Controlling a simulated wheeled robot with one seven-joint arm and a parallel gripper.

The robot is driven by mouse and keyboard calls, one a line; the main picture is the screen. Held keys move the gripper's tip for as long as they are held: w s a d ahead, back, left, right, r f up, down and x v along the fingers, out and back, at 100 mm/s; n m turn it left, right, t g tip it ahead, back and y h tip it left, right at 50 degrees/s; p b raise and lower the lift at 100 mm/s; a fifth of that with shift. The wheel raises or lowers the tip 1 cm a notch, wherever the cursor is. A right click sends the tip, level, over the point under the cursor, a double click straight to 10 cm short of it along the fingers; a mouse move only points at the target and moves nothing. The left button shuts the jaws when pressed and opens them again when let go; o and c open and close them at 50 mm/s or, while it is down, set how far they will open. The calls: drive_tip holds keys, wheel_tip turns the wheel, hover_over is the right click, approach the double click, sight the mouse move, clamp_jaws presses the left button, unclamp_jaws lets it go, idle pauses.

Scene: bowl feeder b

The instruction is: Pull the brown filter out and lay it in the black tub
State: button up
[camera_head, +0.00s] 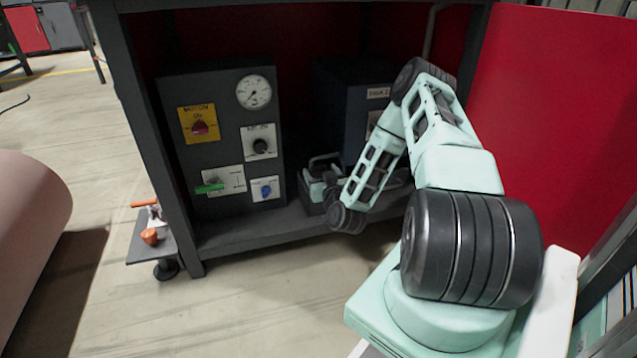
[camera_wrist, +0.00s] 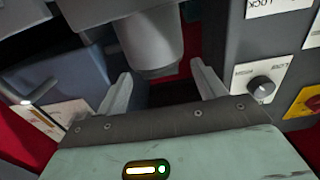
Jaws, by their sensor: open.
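My gripper (camera_wrist: 162,72) is open, with its two pale fingers spread apart in the wrist view. A grey, rounded cylinder (camera_wrist: 152,42) stands beyond and partly between the fingers; I cannot tell whether it touches them. No brown filter can be made out in either view. In the head view my gripper (camera_head: 318,172) is low inside the bench, in front of the dark blue-grey box, and partly hidden by my arm. A low black container (camera_head: 308,205) shows beside it on the shelf; I cannot tell whether this is the black tub.
A grey control panel (camera_head: 223,145) with a gauge, knobs and a green handle stands left of my gripper. A dark box (camera_head: 340,105) stands behind. The bench's left post (camera_head: 150,130) and red side panel (camera_head: 555,110) bound the space. A small side shelf (camera_head: 145,245) holds orange items.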

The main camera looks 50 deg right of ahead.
sight(319, 169)
drive_tip(key=shift+b+x, duration=0.65)
drive_tip(key=shift+x, duration=0.45)
drive_tip(key=shift+w+d, duration=0.25)
drive_tip(key=shift+w, duration=0.15)
drive_tip(key=c, duration=1.1)
drive_tip(key=shift+r, duration=0.1)
wheel_tip(319, 169, up, 10)
drive_tip(key=p, duration=0.6)
drive_tip(key=shift+p, duration=0.4)
